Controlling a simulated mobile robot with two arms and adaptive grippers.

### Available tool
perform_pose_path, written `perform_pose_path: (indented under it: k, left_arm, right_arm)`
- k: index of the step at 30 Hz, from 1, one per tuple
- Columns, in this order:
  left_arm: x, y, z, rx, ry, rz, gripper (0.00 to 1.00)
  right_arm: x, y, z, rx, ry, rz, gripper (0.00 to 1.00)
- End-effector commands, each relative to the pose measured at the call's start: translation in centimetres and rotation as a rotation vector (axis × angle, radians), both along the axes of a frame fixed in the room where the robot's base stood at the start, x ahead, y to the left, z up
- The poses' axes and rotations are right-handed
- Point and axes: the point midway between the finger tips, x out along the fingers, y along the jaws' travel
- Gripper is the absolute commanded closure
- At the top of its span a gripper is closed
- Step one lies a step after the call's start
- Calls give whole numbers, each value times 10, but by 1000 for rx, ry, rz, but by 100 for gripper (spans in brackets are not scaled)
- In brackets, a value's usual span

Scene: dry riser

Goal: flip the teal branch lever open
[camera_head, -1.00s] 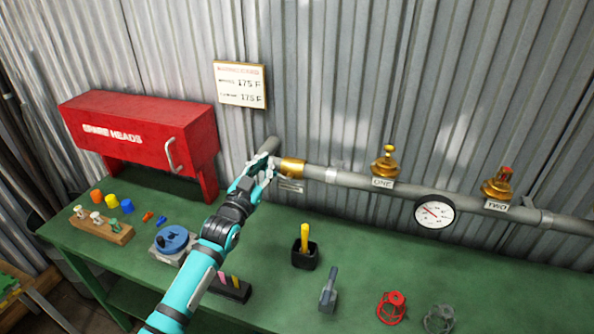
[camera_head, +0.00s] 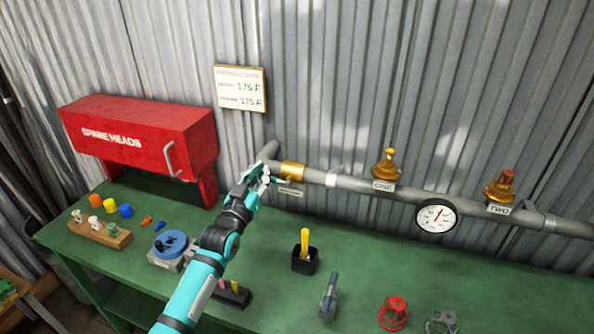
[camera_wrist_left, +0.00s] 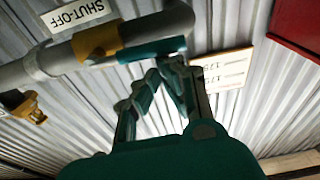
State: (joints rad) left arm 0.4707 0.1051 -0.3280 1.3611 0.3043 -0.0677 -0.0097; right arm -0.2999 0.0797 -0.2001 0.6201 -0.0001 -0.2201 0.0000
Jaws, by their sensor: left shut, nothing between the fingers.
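The teal lever (camera_wrist_left: 152,50) shows in the left wrist view, beside the brass valve body (camera_wrist_left: 97,42) and lying roughly along the grey pipe. In the head view the brass valve body (camera_head: 293,172) is visible, while the lever is hidden or too small to tell behind my gripper. My left gripper (camera_head: 266,172) is at the pipe's left end, just left of the brass body. In the wrist view its fingers (camera_wrist_left: 165,74) are shut, empty, and right at the lever; I cannot tell whether they touch it. My right gripper is not in view.
A "SHUT-OFF" label (camera_wrist_left: 84,12) is by the valve. Brass valves ONE (camera_head: 386,166) and TWO (camera_head: 501,187) and a gauge (camera_head: 436,216) are along the pipe. A red cabinet (camera_head: 140,140) stands left. A black cup (camera_head: 305,261) and red handwheel (camera_head: 393,313) are on the green bench.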

Motion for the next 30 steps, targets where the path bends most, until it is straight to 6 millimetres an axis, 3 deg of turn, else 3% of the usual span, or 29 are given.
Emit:
perform_pose_path:
  k: [7,13,14,15,24,30]
  left_arm:
    - [2,0,11,1,-1,0,100]
    - [10,2,53,0,-3,3,100]
    - [2,5,36,0,4,4,100]
    - [-7,8,32,-1,2,3,100]
    - [-62,25,25,1,0,3,100]
    - [-82,32,24,0,0,3,100]
  right_arm:
    - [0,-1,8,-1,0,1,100]
    - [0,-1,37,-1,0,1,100]
    - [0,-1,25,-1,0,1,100]
    - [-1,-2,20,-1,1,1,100]
    - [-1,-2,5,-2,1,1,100]
    - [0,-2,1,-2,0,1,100]
